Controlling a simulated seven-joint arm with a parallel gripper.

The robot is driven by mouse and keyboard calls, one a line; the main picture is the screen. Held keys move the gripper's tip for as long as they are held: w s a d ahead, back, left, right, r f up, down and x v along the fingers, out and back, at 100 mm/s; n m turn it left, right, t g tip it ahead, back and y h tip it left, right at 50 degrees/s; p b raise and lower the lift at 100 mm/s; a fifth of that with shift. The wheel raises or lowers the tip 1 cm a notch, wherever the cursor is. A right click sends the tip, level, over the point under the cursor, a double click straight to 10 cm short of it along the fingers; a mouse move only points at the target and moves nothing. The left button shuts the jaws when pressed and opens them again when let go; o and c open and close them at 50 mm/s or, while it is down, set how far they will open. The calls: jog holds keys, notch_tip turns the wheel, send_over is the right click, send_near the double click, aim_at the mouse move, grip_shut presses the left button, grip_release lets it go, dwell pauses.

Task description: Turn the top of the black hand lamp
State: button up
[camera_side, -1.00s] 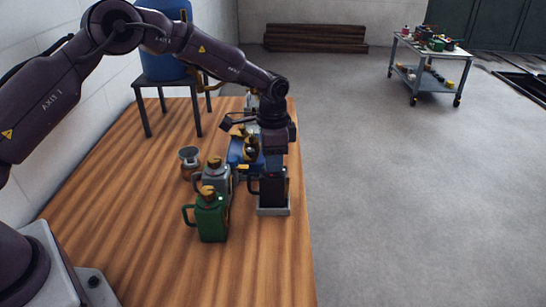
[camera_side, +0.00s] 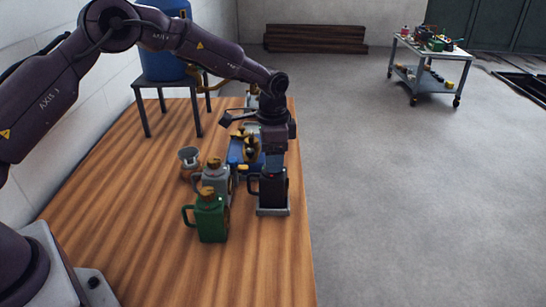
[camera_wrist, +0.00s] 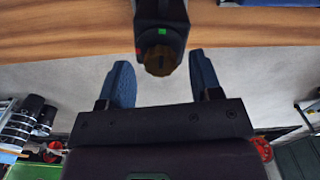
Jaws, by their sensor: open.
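The black hand lamp (camera_side: 272,188) stands upright in a grey holder (camera_side: 273,211) near the table's right edge. Its round brass-coloured top (camera_wrist: 159,61) shows in the wrist view, with a small green mark and a red mark on the black body (camera_wrist: 160,12) beside it. My gripper (camera_side: 273,162) is just above the lamp, pointing down. In the wrist view my gripper (camera_wrist: 160,62) is open, with one blue finger on each side of the top and visible gaps between. The side view hides the lamp's top behind my gripper.
A green lamp (camera_side: 211,218) and a grey lamp (camera_side: 215,178) stand close to the left. A small copper and grey item (camera_side: 190,160) is beyond them. A blue item (camera_side: 240,152) lies behind my gripper. The front of the wooden table (camera_side: 150,255) is clear.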

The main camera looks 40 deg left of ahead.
notch_tip(320, 180, up, 12)
dwell(0.4)
jog(key=s+a+r+n+t, duration=0.1)
jog(key=s+r+n, duration=0.3)
jog(key=s, duration=1.2)
jog(key=s+a+r+n+t, duration=0.1)
jog(key=s+r+n+t, duration=0.2)
jog(key=s, duration=1.3)
notch_tip(320, 180, up, 3)
jog(key=shift+s+a+r+n+t, duration=0.15)
jog(key=shift+a+n+t, duration=0.2)
jog(key=shift+t, duration=0.45)
jog(key=shift+d, duration=0.1)
